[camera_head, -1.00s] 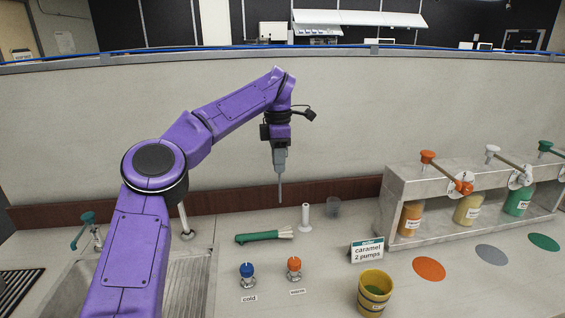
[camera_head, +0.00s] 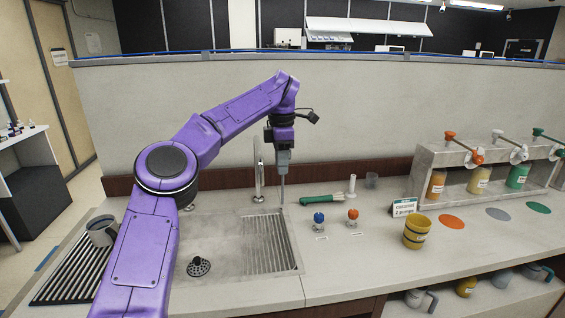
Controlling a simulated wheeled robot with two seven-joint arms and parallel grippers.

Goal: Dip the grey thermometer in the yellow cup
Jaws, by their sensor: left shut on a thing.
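The yellow cup (camera_head: 416,233) stands upright on the counter, right of the middle, in front of the small order sign. My left gripper (camera_head: 282,168) points down and is shut on the grey thermometer (camera_head: 282,190), a thin grey rod hanging upright. In the picture it shows near the right end of the sink, left of the cup and clearly apart from it. My right gripper is not in view.
A green-handled brush (camera_head: 322,201), a blue knob (camera_head: 319,219), an orange knob (camera_head: 353,215) and the sign (camera_head: 404,207) are on the counter. Pump bottles stand in a grey rack (camera_head: 432,160) at right. The sink (camera_head: 225,250) is at left.

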